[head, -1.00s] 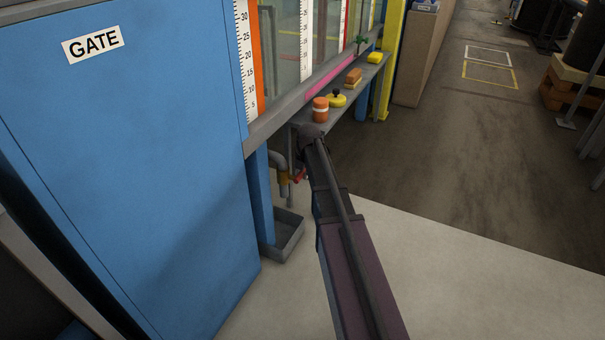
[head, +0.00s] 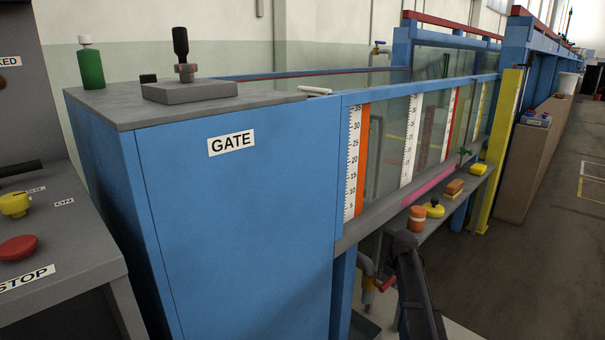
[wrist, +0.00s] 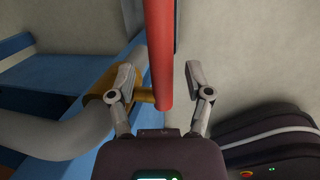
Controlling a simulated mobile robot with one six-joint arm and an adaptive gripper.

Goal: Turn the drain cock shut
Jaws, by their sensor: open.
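The drain cock has a red lever (wrist: 159,50) and a brass body (wrist: 122,88) on a grey bent pipe (wrist: 70,130). In the wrist view the lever runs from the top edge down between my fingers. My gripper (wrist: 160,78) is open, one finger on each side of the lever, with visible gaps and no clear contact. In the head view the red lever (head: 387,284) shows small beside the grey pipe (head: 366,266), under the flume. My arm hides the gripper there.
A blue cabinet marked GATE (head: 240,220) stands left of the cock. A shelf above holds an orange jar (head: 417,218), a yellow knobbed item (head: 434,209) and sponges. A grey tray (head: 364,326) lies below. A blue frame (wrist: 50,80) is close on the left in the wrist view.

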